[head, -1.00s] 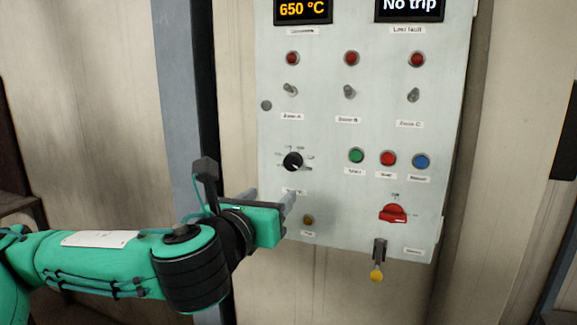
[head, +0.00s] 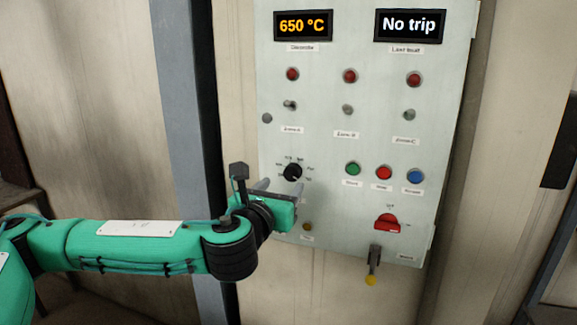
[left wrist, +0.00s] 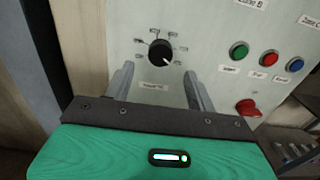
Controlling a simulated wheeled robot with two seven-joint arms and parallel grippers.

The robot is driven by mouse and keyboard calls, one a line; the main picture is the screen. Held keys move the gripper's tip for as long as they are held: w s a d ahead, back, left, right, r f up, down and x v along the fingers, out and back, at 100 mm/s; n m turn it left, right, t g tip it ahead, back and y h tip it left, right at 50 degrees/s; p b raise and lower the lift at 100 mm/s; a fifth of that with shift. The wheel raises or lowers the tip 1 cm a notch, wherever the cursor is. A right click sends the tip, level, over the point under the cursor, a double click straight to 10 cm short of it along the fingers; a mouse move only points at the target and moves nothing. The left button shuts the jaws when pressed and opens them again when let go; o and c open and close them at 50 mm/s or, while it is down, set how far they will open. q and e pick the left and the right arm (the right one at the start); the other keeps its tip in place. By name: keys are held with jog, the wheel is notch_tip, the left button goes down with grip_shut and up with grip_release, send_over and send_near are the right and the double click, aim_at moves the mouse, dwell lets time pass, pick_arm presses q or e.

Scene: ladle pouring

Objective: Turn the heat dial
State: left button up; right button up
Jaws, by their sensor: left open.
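The heat dial is a black round knob (head: 292,172) with a pale pointer mark, on the left of the pale control panel (head: 330,120). In the left wrist view the dial (left wrist: 161,51) sits ahead of the fingers, between their lines, with printed marks around it. My left gripper (head: 279,188) is open and empty, just below and left of the dial. Its two fingers (left wrist: 158,84) are apart, and neither appears to touch the dial. The label under the dial shows between the fingers in the left wrist view. My right gripper is out of view.
Green (head: 353,168), red (head: 384,172) and blue (head: 415,176) buttons lie right of the dial. A red rotary switch (head: 387,222) and a hanging yellow tag (head: 370,280) are lower right. Toggles and red lamps are above. A grey post (head: 190,120) stands left of the panel.

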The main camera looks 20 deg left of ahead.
aim_at(291, 176)
pick_arm(q)
jog(key=w+p, duration=0.1)
jog(key=w, duration=0.3)
jog(key=shift+w+d+r+p, duration=0.1)
jog(key=shift+w+p, duration=0.05)
jog(key=shift+p, duration=0.2)
jog(key=shift+w, duration=0.6)
jog(key=c, duration=1)
jog(key=shift+f, duration=0.2)
